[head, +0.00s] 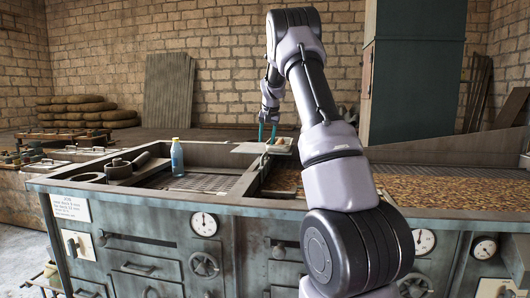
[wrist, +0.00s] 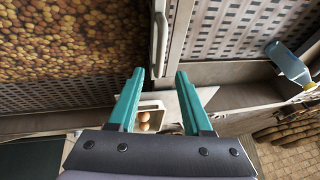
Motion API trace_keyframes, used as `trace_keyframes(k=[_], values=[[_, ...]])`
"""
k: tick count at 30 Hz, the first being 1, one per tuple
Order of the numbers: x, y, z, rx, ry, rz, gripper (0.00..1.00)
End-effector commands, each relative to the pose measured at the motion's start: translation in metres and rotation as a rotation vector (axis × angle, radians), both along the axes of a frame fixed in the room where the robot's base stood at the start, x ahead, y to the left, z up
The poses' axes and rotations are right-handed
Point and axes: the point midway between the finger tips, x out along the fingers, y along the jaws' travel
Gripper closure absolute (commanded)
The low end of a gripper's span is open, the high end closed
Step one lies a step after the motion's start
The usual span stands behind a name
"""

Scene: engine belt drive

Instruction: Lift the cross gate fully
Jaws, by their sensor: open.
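The cross gate (head: 262,172) looks like a narrow upright divider between the slatted bay and the bed of brown grain-like pieces. In the wrist view a pale bar-like handle (wrist: 159,32) runs along the divider, just beyond my fingertips. My gripper (head: 268,133) is above the far end of the divider, its teal fingers pointing down. In the wrist view my gripper (wrist: 156,74) is open, with nothing held between the fingers. The handle lies roughly in line with the gap, apart from the fingers. How high the gate stands is hard to tell.
A blue bottle (head: 177,158) stands upright in the slatted bay at left, near a dark pan (head: 119,170). A small pale tray (wrist: 152,106) with round, egg-like things sits below my fingers in the wrist view. Brown pieces (head: 400,186) cover the right bed.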

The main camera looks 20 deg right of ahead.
Motion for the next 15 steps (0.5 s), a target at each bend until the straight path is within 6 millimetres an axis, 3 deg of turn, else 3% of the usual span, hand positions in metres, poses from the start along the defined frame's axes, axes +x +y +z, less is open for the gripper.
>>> trace_keyframes(k=[6,15], values=[[0.017,-0.003,-0.039,0.001,0.003,0.0,0.5],[0.029,-0.004,-0.062,0.001,-0.001,0.0,0.5]])
